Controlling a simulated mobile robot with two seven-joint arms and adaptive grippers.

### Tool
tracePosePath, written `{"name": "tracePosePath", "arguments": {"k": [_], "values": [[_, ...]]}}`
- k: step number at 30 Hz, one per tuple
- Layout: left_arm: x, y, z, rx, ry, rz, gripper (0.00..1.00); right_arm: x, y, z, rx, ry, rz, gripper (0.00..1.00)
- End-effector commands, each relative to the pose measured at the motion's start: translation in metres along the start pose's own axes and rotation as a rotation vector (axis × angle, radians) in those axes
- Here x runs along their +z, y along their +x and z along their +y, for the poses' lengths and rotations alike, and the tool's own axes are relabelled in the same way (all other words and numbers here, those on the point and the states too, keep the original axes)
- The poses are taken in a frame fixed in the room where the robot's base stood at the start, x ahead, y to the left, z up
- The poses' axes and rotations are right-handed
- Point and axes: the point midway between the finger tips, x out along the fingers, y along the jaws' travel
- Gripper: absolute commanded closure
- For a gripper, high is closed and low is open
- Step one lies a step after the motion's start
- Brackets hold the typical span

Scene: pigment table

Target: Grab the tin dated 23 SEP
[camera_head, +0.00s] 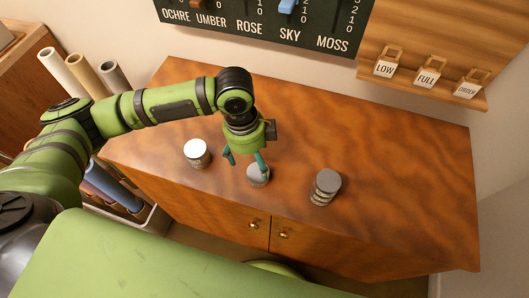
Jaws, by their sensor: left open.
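Three small tins stand on the brown wooden cabinet top (405,205). The left tin (196,154) has a pale lid. The middle tin (258,175) has a grey lid and is partly hidden by my left gripper. The right tin (325,187) has a grey lid and a label band on its side. The dates on the tins are too small to read. My left gripper (246,163) is open, pointing down, with its teal fingers close to the middle tin; I cannot tell whether they touch it. My right gripper is out of view.
A dark board (270,22) with colour names hangs on the wall behind. A wooden shelf (430,85) at the upper right holds tags marked LOW, FULL and ORDER. Rolled tubes (85,75) stand at the left. The cabinet's right part is clear.

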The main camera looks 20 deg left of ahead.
Motion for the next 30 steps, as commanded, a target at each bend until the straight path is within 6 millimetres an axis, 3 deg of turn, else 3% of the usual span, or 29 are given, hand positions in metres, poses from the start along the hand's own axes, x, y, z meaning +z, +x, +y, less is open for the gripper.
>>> {"name": "tracePosePath", "arguments": {"k": [12,18,26,29,30], "values": [[-0.001,0.041,-0.003,0.005,-0.002,-0.001,0.15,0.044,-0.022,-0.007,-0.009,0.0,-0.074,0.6],[-0.001,0.067,-0.004,0.002,0.0,-0.001,0.15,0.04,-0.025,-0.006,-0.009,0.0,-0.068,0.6],[-0.001,0.071,-0.004,0.0,0.001,-0.002,0.15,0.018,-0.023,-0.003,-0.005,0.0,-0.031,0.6],[-0.001,0.07,-0.004,0.0,0.001,-0.001,0.51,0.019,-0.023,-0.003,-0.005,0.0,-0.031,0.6],[-0.001,0.07,-0.004,0.0,0.001,-0.001,0.67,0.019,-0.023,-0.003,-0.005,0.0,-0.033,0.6]]}}
